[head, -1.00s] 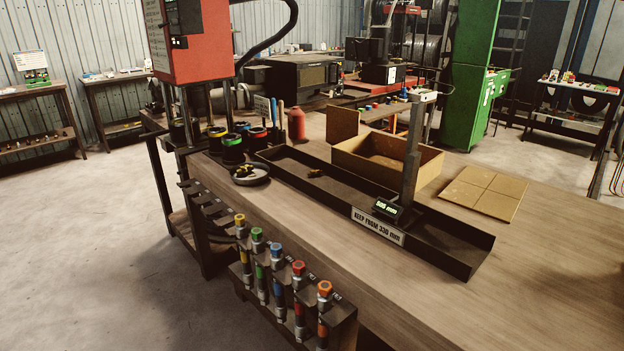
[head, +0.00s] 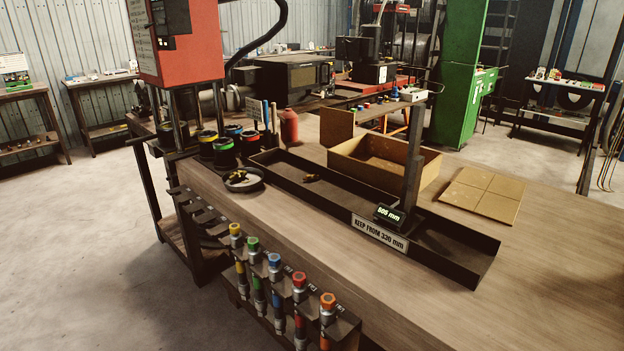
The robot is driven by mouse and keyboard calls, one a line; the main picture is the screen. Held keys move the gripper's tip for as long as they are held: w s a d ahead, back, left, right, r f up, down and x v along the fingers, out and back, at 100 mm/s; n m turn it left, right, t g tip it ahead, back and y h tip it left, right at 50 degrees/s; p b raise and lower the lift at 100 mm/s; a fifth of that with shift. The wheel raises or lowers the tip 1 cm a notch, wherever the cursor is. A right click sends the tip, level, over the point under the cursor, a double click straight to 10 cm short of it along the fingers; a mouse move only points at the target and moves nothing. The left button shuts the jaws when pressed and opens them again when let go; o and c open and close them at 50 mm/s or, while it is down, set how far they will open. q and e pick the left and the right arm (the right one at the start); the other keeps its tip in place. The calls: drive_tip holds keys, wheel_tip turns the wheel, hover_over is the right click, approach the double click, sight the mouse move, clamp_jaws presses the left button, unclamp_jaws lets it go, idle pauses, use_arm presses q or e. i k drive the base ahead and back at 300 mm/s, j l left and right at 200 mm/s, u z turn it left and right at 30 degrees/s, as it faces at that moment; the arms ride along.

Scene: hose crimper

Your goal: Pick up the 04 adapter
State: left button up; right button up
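Several adapters hang upright in a row in a dark rack on the front side of the bench, each with a coloured top. From left to right there are a yellow-topped adapter (head: 236,230), a green-topped adapter (head: 254,245), a blue-topped adapter (head: 275,261), a red-topped adapter (head: 299,280) and an orange-topped adapter (head: 328,302). The small labels on the rack (head: 345,322) are too small to read, so I cannot tell which one is 04. Neither of my grippers is in the head view.
Behind the rack, a long dark tray (head: 455,262) with a measuring post (head: 413,165) lies on the wooden bench (head: 540,285). A small dish (head: 243,187) and several dark cups (head: 223,160) stand to the left. A red press (head: 180,45) rises at the back left.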

sight(313, 177)
drive_tip(key=z, duration=0.9)
drive_tip(key=j+z, duration=0.25)
drive_tip(key=z, duration=0.15)
drive_tip(key=j+z, duration=0.55)
drive_tip(key=z, duration=0.25)
drive_tip(key=k+j+z, duration=0.2)
drive_tip(key=j+z, duration=0.15)
drive_tip(key=k+j+z, duration=0.5)
drive_tip(key=k+j, duration=0.15)
drive_tip(key=j, duration=0.2)
drive_tip(key=k+j+z, duration=0.2)
drive_tip(key=k+j, duration=0.15)
drive_tip(key=j, duration=0.1)
